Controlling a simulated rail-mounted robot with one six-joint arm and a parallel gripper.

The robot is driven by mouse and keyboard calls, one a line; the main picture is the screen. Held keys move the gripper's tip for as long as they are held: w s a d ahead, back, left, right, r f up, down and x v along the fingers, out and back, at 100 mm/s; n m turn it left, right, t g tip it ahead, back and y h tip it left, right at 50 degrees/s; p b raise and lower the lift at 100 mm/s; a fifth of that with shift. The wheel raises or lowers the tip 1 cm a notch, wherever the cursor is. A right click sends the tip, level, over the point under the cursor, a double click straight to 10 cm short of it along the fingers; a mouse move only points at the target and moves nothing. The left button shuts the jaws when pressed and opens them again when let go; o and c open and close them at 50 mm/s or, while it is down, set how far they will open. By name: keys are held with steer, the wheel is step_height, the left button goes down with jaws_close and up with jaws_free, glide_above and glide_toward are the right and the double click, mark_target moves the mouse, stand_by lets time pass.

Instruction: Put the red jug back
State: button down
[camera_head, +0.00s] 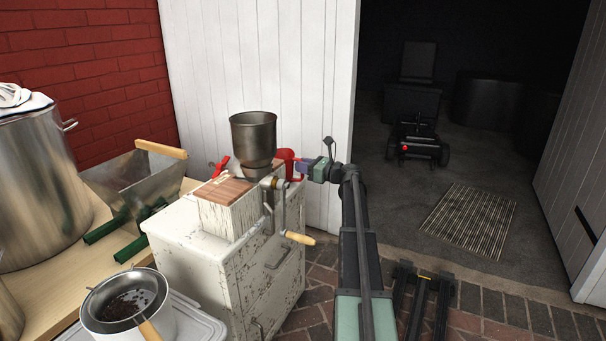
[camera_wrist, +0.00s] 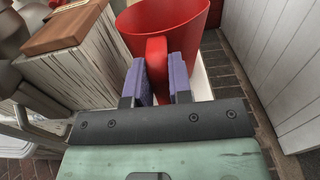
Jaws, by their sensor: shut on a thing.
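The red jug (camera_wrist: 180,22) is at the top middle of the wrist view, its open rim showing. Its red handle (camera_wrist: 157,58) lies between the two purple finger pads of my gripper (camera_wrist: 162,78), which is shut on it. In the head view the red jug (camera_head: 289,160) shows partly behind the metal hopper, at the back right of the white cabinet. My gripper (camera_head: 316,169) reaches it from the right. Whether the jug rests on the cabinet or is held above it, I cannot tell.
A grain mill with a metal hopper (camera_head: 253,135) and a wooden-handled crank (camera_head: 298,238) stands on the worn white cabinet (camera_head: 190,232). White plank wall (camera_head: 265,60) is behind. A steel pot (camera_head: 38,185) and a scoop-like bin (camera_head: 135,185) are at left. Brick floor lies right.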

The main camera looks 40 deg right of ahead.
steer(key=c, duration=1)
jaws_free()
steer(key=shift+c, duration=0.2)
steer(key=v, duration=1.2)
steer(key=shift+r, duration=0.15)
